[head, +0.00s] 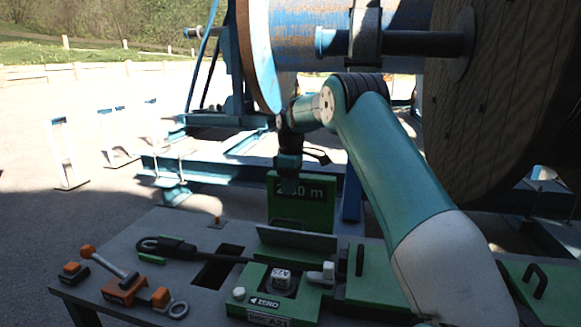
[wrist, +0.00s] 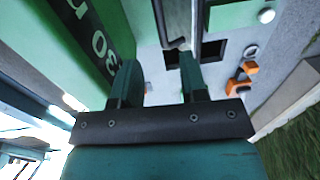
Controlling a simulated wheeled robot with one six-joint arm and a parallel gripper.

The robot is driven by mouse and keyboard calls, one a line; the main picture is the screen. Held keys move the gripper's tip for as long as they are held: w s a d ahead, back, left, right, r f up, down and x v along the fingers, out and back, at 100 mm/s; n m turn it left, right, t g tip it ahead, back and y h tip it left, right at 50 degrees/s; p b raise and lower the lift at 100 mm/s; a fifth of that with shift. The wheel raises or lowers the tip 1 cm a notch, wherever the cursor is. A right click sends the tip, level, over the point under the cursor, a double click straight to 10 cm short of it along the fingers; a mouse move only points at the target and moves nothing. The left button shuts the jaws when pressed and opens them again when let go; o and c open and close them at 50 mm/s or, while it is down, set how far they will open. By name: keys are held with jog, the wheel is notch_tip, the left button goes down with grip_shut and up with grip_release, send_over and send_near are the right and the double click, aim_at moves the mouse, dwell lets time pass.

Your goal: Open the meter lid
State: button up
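The green meter box (head: 252,302), marked ZERO, sits on the work table in the head view, with a pale dial block in its open top. A grey plate (head: 297,242) stands roughly upright at the back of the box and looks like its raised lid. My gripper (head: 289,188) hangs above and behind this plate, in front of the green display. In the wrist view my gripper (wrist: 158,78) has its two fingers apart with nothing held between them. A grey plate edge (wrist: 180,18) shows beyond the fingertips; I cannot tell the exact gap.
The green display (head: 302,212) reading "30 m", partly hidden, stands behind the table. A black-handled cable tool (head: 170,248), a rectangular opening (head: 217,270) and orange fittings (head: 126,290) lie to the left. Green covers with handles (head: 535,282) are at right. A large reel (head: 500,110) stands behind.

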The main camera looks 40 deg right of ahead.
notch_tip(320, 180, up, 7)
jog(key=shift+d+p, duration=0.25)
jog(key=shift+p, duration=0.05)
jog(key=shift+w+f, duration=0.1)
jog(key=shift+f, duration=0.05)
jog(key=s+a+r, duration=0.2)
jog(key=s+a, duration=0.2)
jog(key=a, duration=0.4)
jog(key=s+a+r+t+y, duration=0.1)
jog(key=s+a+r, duration=0.1)
jog(key=s+a, duration=0.35)
jog(key=s+a+r, duration=0.2)
jog(key=s+a, duration=0.1)
jog(key=a, duration=0.6)
jog(key=s+a+f+y, duration=0.1)
jog(key=s+a, duration=0.5)
jog(key=s, duration=0.6)
jog(key=s+a+f+y, duration=0.1)
jog(key=s+a+f, duration=0.2)
jog(key=s, duration=1)
jog(key=a, duration=0.2)
jog(key=shift+a+f+m, duration=0.2)
jog(key=shift+a+m, duration=0.1)
jog(key=shift+a, duration=0.05)
